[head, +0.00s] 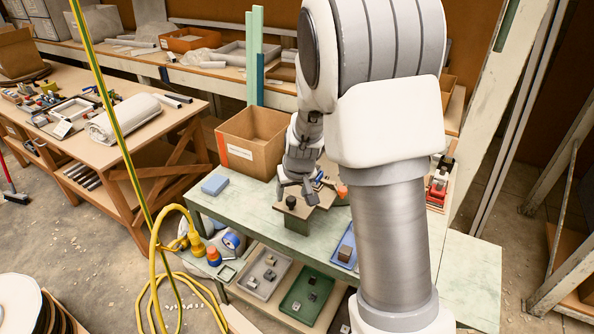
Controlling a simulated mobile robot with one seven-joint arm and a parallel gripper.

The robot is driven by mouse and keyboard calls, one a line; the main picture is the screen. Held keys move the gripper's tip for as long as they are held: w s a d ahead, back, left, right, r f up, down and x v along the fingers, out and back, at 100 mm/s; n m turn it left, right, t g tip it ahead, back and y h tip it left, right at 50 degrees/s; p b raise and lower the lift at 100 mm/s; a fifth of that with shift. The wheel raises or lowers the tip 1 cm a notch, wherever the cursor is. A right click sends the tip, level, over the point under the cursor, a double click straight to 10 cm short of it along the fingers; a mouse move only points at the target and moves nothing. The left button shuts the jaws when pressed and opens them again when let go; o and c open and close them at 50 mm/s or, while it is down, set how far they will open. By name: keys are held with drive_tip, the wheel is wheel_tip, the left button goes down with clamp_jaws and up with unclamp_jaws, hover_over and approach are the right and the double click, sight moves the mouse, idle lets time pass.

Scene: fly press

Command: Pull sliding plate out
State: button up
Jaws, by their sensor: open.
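A small fixture (297,224) with a dark olive front stands on the pale green bench. A flat brown plate (306,210) lies on top of it, with a dark knob (291,201) near its front left edge. I take this to be the sliding plate; the view is too small to be sure. My gripper (293,190) is open, pointing down just above and around the knob. I cannot tell whether its fingers touch the knob. My own arm hides the back right of the fixture and much of the bench.
A cardboard box (252,142) stands behind left of the fixture, and a blue block (215,185) lies at the bench's left end. A blue tray (345,249) with a small part is at the front right. A yellow hose (154,255) hangs at the left.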

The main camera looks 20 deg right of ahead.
drive_tip(key=p+v, duration=0.1)
drive_tip(key=v, duration=1.4)
drive_tip(key=s+a+r, duration=0.1)
drive_tip(key=s+r, duration=0.2)
drive_tip(key=s, duration=0.7)
drive_tip(key=s+a+r+t, duration=0.1)
drive_tip(key=s+r, duration=0.3)
drive_tip(key=s, duration=0.7)
drive_tip(key=shift+s+a, duration=0.15)
drive_tip(key=shift+s, duration=0.1)
